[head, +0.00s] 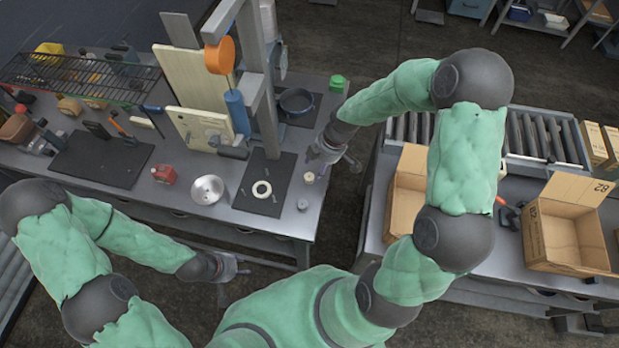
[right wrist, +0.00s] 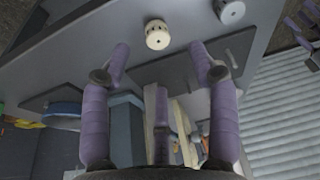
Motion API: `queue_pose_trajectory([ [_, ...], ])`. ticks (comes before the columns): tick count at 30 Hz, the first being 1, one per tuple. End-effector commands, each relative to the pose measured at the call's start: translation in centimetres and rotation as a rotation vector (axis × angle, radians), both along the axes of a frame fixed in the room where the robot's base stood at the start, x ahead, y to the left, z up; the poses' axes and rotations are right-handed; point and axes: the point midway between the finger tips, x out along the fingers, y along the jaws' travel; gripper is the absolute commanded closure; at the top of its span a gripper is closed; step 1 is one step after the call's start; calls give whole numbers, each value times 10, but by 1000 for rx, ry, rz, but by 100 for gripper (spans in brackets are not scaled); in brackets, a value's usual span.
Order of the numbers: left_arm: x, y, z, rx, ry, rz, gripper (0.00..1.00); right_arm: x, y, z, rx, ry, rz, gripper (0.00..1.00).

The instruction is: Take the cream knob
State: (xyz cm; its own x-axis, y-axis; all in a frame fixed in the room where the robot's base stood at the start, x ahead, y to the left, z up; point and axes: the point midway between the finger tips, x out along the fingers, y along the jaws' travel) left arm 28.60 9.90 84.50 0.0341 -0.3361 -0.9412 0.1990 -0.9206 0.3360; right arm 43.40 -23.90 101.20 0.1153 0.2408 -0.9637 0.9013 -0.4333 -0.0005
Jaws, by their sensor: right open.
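The cream knob (head: 309,177) stands near the right edge of the workbench. It is a short round piece with dark holes, and it also shows in the right wrist view (right wrist: 157,34) at the top centre. My right gripper (head: 331,160) is open and empty near the bench's right edge, close to the knob but apart from it. Its three purple fingers (right wrist: 161,68) are spread in the right wrist view, with the knob beyond their tips. My left gripper (head: 238,276) looks open and empty in front of the bench, its fingers spread.
A paler grey-white knob (head: 302,204) stands beside the cream one. A silver bowl (head: 207,190), a red object (head: 163,174) and a grey post (head: 262,100) stand left. An open carton (head: 405,195) is on the right.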

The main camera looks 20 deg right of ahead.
Motion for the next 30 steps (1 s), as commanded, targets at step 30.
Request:
queue_pose_trajectory([
  [30,0,0,-6,0,0,0,60,16,20,-73,0,-2,-2,43],
])
